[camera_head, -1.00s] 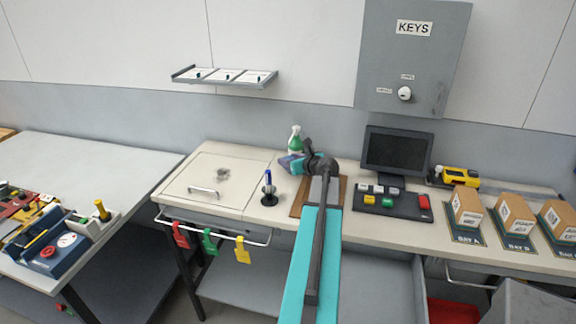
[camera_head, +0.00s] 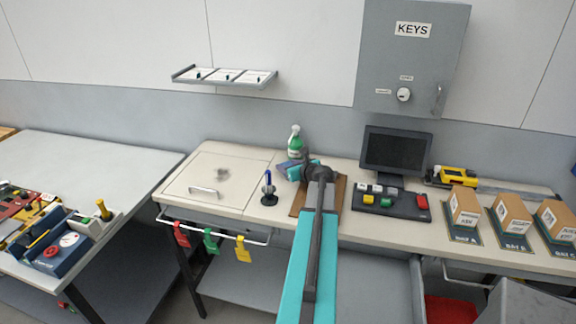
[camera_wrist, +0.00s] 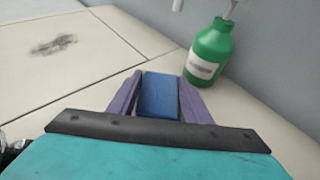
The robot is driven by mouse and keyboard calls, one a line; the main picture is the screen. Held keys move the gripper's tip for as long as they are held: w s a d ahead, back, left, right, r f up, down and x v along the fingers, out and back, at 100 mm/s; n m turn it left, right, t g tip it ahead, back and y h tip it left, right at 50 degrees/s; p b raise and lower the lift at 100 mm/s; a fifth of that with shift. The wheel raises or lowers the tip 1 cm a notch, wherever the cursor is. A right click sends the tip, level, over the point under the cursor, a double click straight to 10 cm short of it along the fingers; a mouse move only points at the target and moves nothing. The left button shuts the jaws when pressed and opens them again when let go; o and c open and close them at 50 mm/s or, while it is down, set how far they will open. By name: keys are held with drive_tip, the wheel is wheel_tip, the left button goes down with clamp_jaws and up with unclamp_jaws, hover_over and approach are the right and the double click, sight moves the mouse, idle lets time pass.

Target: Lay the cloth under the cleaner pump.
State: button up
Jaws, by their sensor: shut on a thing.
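The cleaner pump is a green bottle with a white label and a pale spray top; it stands upright near the back of the bench, against the wall, in the head view (camera_head: 295,146) and at the upper right of the wrist view (camera_wrist: 211,52). A blue folded cloth (camera_wrist: 159,95) sits between the two purple fingers of my gripper (camera_wrist: 159,92), which is shut on it. In the head view my gripper (camera_head: 288,168) is just in front of the bottle. The cloth's underside and any contact with the bench are hidden.
A dark smudge (camera_head: 222,174) marks the pale lid left of my gripper. A blue pen in a black stand (camera_head: 269,190) is close in front. A monitor (camera_head: 395,150) and button panel (camera_head: 391,203) stand to the right. Bare bench lies around the bottle's left side.

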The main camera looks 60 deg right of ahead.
drive_tip(key=shift+f, duration=0.15)
drive_tip(key=o, duration=1)
drive_tip(key=shift+o, duration=0.2)
drive_tip(key=shift+b+v, duration=1.55)
drive_tip(key=shift+v, duration=4.55)
drive_tip(key=shift+w, duration=0.1)
